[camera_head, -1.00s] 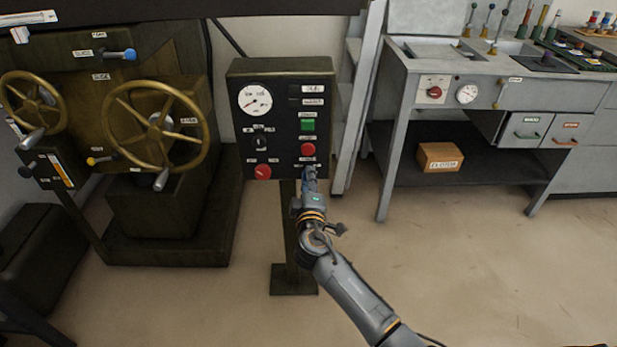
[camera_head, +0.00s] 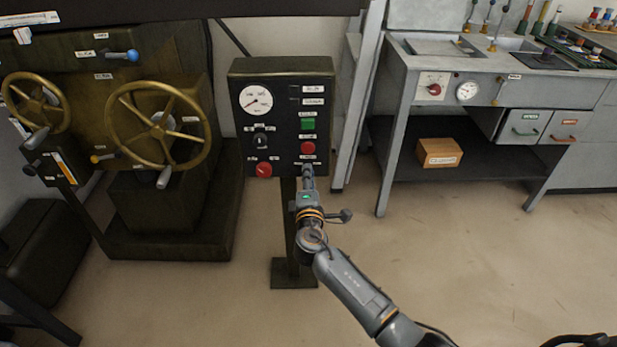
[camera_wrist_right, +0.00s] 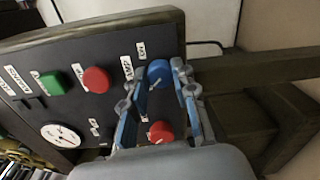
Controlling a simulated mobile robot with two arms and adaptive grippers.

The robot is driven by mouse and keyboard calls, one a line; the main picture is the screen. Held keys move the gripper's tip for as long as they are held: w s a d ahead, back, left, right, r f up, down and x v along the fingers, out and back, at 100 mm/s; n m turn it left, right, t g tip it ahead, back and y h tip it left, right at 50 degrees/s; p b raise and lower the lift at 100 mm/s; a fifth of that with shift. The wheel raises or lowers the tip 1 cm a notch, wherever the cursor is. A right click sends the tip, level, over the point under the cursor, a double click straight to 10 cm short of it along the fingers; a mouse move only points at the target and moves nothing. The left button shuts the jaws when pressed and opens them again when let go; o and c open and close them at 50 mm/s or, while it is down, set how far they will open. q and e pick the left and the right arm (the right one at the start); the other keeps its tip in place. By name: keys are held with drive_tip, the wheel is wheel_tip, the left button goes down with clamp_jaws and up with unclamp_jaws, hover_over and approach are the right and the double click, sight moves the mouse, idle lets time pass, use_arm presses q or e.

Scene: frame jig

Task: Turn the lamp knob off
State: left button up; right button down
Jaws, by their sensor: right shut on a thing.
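A blue knob (camera_wrist_right: 159,72) sits at the lower right corner of the dark control panel (camera_head: 240,100), with small labels beside it. In the head view my right gripper (camera_head: 308,178) reaches up to the panel's lower right and hides this knob. How far the knob is turned cannot be told. My left gripper is not in view.
The panel also carries a red knob (camera_head: 264,170), a black selector (camera_head: 260,140), a green button (camera_head: 307,124), a red button (camera_head: 308,147) and a round gauge (camera_head: 256,101). A machine with brass handwheels (camera_head: 158,125) stands left. A grey bench (camera_head: 450,65) stands right.

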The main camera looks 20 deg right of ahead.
drive_tip(key=c, duration=1)
unclamp_jaws()
drive_tip(key=shift+c, duration=0.2)
drive_tip(key=shift+s, duration=0.1)
drive_tip(key=v, duration=1.2)
